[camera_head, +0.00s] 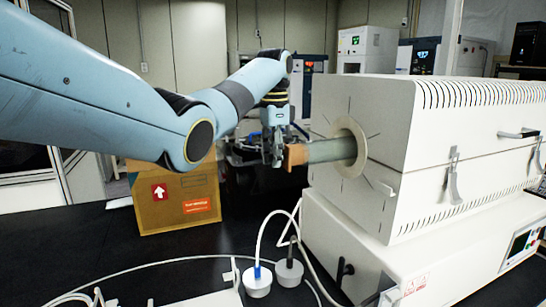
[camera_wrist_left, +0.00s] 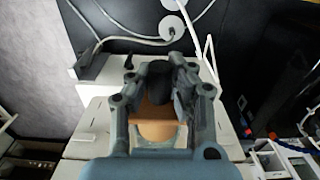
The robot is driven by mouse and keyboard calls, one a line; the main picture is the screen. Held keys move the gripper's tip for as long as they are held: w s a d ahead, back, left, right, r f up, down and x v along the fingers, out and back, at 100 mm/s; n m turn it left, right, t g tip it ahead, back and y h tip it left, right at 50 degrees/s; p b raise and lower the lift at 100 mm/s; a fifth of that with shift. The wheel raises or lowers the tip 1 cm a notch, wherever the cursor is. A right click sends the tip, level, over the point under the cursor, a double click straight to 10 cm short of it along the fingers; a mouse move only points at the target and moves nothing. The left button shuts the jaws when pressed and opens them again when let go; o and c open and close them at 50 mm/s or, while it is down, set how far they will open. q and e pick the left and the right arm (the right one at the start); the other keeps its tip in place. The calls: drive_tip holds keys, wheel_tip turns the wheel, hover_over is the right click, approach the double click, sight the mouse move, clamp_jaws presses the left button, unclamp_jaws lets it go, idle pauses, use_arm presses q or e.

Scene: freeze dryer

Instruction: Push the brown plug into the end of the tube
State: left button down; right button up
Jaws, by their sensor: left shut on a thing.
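The brown plug (camera_head: 296,155) is at the open end of the grey tube (camera_head: 331,150), which sticks out of the left side of the white furnace. The plug looks in line with the tube and touches or partly enters its end; how deep I cannot tell. My left gripper (camera_head: 276,150) is shut on the plug from its outer side. In the left wrist view the brown plug (camera_wrist_left: 157,113) shows between the fingers of my left gripper (camera_wrist_left: 156,90), with a dark rounded shape between the fingertips. My right gripper is not in view.
The white furnace (camera_head: 375,125) fills the right side, with a round collar (camera_head: 348,135) around the tube. A cardboard box (camera_head: 172,205) stands on the black bench at left. Two round plugs with cables (camera_head: 257,282) lie in front. The bench between is clear.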

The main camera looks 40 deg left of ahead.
sight(288, 154)
use_arm(q)
drive_tip(key=shift+w+d, duration=0.4)
drive_tip(key=shift+w, duration=0.3)
drive_tip(key=shift+w+d+b, duration=0.45)
drive_tip(key=shift+w, duration=0.4)
drive_tip(key=c, duration=1.2)
unclamp_jaws()
drive_tip(key=shift+o, duration=0.2)
